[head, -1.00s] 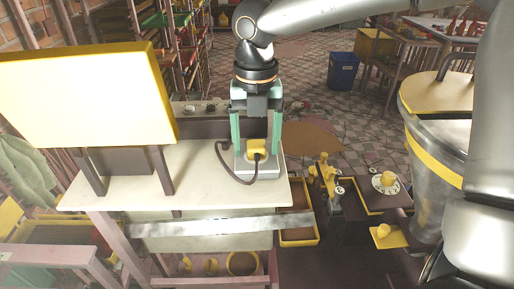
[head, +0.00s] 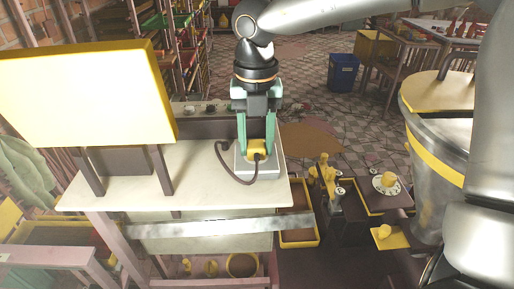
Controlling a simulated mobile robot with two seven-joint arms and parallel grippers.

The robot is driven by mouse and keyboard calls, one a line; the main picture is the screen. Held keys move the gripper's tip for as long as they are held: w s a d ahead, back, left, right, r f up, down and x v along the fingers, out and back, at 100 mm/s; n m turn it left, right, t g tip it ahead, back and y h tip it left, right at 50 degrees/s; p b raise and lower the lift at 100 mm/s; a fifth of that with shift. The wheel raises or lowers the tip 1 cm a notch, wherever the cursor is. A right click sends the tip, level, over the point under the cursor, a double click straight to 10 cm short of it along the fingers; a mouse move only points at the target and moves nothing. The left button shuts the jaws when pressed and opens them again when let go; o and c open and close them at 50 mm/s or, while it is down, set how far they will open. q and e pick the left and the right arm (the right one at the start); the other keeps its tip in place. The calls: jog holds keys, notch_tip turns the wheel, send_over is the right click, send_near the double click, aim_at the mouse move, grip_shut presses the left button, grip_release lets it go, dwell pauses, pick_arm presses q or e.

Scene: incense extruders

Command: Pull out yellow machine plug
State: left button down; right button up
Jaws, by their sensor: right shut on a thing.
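The yellow plug (head: 257,148) sits at a pale grey socket block on the white tabletop (head: 200,178), with a dark cable (head: 228,170) looping from it to the left. My right gripper (head: 257,142) comes down from above, its green fingers closed on the sides of the yellow plug. The fingers hide part of the plug, so I cannot tell how deep it sits in the block. My left gripper is not in view.
A large yellow panel (head: 80,95) stands on the table's left. A metal drum with a yellow band (head: 436,153) is at right. Low dark trays and yellow-and-grey machine parts (head: 328,180) lie right of the table. A blue bin (head: 343,72) stands behind on the floor.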

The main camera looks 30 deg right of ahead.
aim_at(256, 144)
grip_shut()
jog(key=shift+r, duration=0.15)
jog(key=shift+r+p, duration=1.85)
jog(key=shift+r, duration=1)
